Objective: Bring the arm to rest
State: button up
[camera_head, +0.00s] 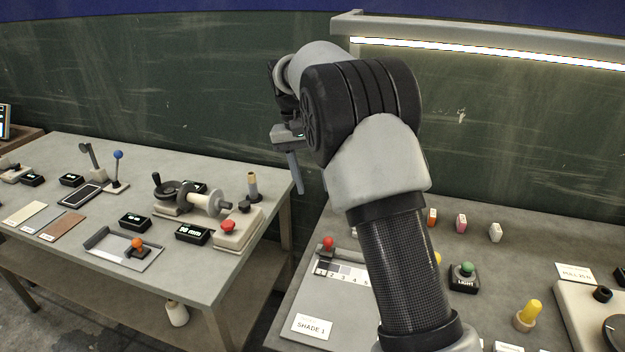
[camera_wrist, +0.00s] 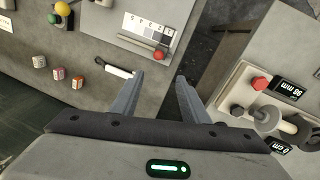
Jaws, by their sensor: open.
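My arm rises from the bottom of the head view and bends at a dark elbow-like joint, with its end turned to the left. My gripper (camera_head: 294,172) hangs in front of the green wall, above the gap between the two tables. In the wrist view my gripper (camera_wrist: 160,82) shows two grey fingers, apart, with nothing between them. The fingers are clear of the tables and touch nothing that I can see. The far side of my gripper is hidden in the head view.
The left table (camera_head: 135,192) carries a crank device, a red button (camera_head: 228,226) and small displays. The right table (camera_head: 290,340) carries a shade card (camera_head: 312,326), a red-knobbed slider (camera_head: 328,243), a green LIGHT button (camera_head: 467,268) and a yellow knob (camera_head: 530,311). A lamp bar (camera_head: 480,50) runs above it.

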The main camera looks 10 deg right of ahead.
jog(key=s+d+r+n+t+y+p, duration=0.1)
jog(key=s+d+r+t+y+p, duration=0.2)
jog(key=s+r, duration=1.15)
jog(key=s+d+n+t+p, duration=0.1)
jog(key=s+d+t+p, duration=0.1)
jog(key=s, duration=1.7)
jog(key=shift+d+f+n+t+h+p, duration=0.2)
jog(key=shift+d+n+t+h+p, duration=0.1)
jog(key=shift+d+t+h+p, duration=0.15)
